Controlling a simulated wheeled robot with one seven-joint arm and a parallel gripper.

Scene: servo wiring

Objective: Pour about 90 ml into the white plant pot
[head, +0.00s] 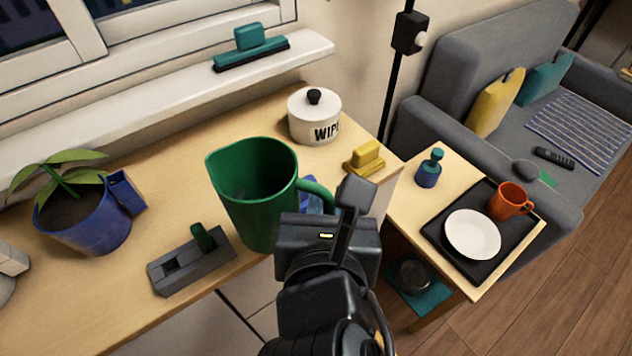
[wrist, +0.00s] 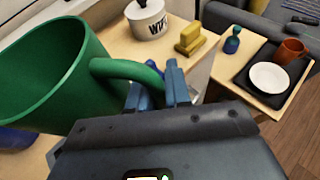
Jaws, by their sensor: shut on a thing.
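A green jug (head: 255,200) with a wide open mouth stands upright near the front edge of the wooden counter; whether its base touches the counter is unclear. My gripper (head: 322,200) is shut on its handle, at the jug's right side. In the wrist view the jug (wrist: 50,75) fills the left, and the blue fingers of my gripper (wrist: 158,90) close around the handle. No liquid level is visible inside. I cannot make out a white plant pot; a pale object (head: 12,262), cut off at the left edge, is unclear.
A blue pot (head: 90,235) with a leafy plant stands left. A grey block with a green handle (head: 190,262) lies beside the jug. A white lidded canister (head: 312,118) and a yellow block (head: 364,158) stand behind. A side table right holds a black tray (head: 440,235).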

